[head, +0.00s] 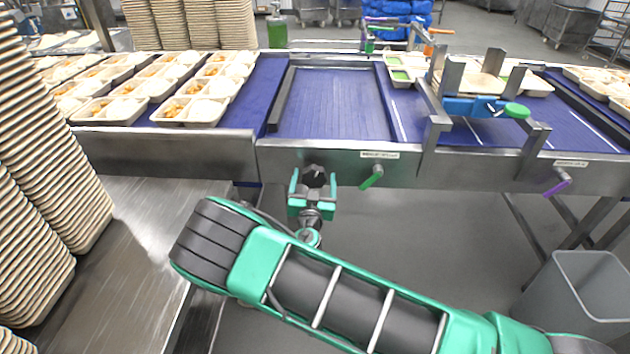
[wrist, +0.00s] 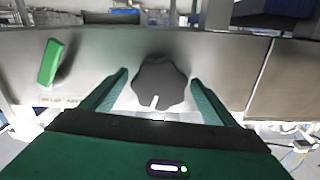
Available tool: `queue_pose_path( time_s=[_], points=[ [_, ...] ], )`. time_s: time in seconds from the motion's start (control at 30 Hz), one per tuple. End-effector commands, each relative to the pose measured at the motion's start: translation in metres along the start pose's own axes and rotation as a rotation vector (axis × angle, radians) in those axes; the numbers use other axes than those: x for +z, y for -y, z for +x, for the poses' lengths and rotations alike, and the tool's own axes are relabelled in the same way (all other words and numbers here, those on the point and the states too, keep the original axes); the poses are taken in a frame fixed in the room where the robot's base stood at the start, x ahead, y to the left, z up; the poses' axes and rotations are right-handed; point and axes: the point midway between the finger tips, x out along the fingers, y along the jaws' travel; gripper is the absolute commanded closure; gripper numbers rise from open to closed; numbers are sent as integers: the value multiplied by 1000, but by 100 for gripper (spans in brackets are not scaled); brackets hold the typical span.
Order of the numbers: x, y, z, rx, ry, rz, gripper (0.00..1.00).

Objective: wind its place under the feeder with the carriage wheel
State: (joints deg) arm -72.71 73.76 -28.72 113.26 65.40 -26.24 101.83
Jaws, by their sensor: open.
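The carriage wheel appears to be the dark lobed knob (head: 314,175) on the front steel face of the conveyor; a pale notch shows on its lower edge in the wrist view (wrist: 161,82). My gripper (head: 313,187) is open, with its teal fingers on either side of the knob. In the wrist view, gaps show between the knob and both fingers (wrist: 159,80). A steel frame with a blue clamp and green knob (head: 485,106), possibly the feeder, straddles the belt at right. Pale trays (head: 402,76) with green contents sit beside it.
A green handle (head: 372,177) is right of the wheel, and a purple handle (head: 558,182) farther right. Filled trays (head: 197,108) stand on the left belt. Tall tray stacks (head: 38,150) rise at left above a steel table (head: 135,250). A grey bin (head: 580,290) stands at lower right.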

Motion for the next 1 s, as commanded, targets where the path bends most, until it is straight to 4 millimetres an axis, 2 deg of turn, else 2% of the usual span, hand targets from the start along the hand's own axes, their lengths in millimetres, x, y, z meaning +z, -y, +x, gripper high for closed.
queue_pose_path(
  time_s=[0.13, 0.17, 0.3, 0.33, 0.67, 1.0],
  points=[
    [0, 0, 0, 0, 0, 0, 20],
    [0, 0, 0, 0, 0, 0, 24],
    [0, 0, 0, 0, 0, 0, 58],
    [0, 0, 0, 0, 0, 0, 61],
    [0, 0, 0, 0, 0, -35, 61],
    [0, 0, 0, 1, 1, -251, 61]
  ],
)
